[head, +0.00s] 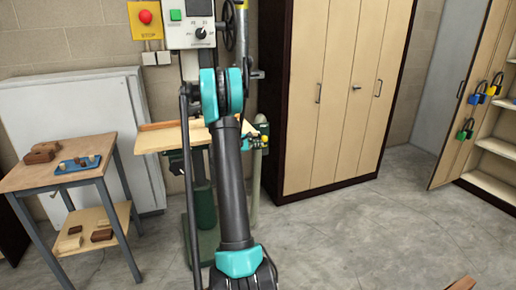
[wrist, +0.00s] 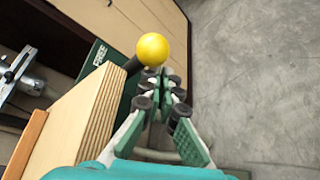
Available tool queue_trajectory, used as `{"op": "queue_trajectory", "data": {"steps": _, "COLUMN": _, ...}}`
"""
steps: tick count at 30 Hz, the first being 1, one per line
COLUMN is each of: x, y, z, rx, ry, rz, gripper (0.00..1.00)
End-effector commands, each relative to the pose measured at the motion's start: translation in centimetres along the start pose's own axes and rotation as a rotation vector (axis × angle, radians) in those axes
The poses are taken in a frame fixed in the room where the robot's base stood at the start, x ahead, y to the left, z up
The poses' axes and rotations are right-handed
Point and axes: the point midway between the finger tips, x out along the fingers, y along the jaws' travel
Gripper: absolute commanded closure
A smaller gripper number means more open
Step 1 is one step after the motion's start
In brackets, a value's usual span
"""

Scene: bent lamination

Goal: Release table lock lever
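The lock lever shows in the wrist view as a short dark rod with a round yellow knob (wrist: 153,47). It stands beside a green plate (wrist: 97,58) with the word FREE on it. My gripper (wrist: 163,78) has green fingers with dark round joints. Its fingertips are just below the knob in the picture, with a narrow gap between them and nothing visible held. Whether a finger touches the knob or rod I cannot tell. In the head view the yellow knob (head: 264,139) is small at the right of the machine table (head: 160,140); my arm hides part of the machine there.
The table's thick plywood edge (wrist: 88,112) is close to the left of my fingers. Grey floor is free on the right. A tan cabinet (head: 335,90) stands behind, a side table (head: 65,165) at left, and an open locker door with coloured padlocks (head: 480,93) at right.

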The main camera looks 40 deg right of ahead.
Motion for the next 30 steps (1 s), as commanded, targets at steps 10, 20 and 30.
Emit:
{"op": "queue_trajectory", "data": {"steps": 10, "x": -0.32, "y": 0.85, "z": 0.86, "rx": 0.000, "ry": -0.005, "rz": -0.002, "gripper": 1.00}}
{"op": "queue_trajectory", "data": {"steps": 20, "x": -0.34, "y": 0.94, "z": 1.05, "rx": -0.001, "ry": -0.008, "rz": -0.002, "gripper": 1.00}}
{"op": "queue_trajectory", "data": {"steps": 30, "x": -0.94, "y": 0.93, "z": 1.07, "rx": -0.001, "ry": -0.008, "rz": -0.003, "gripper": 1.00}}
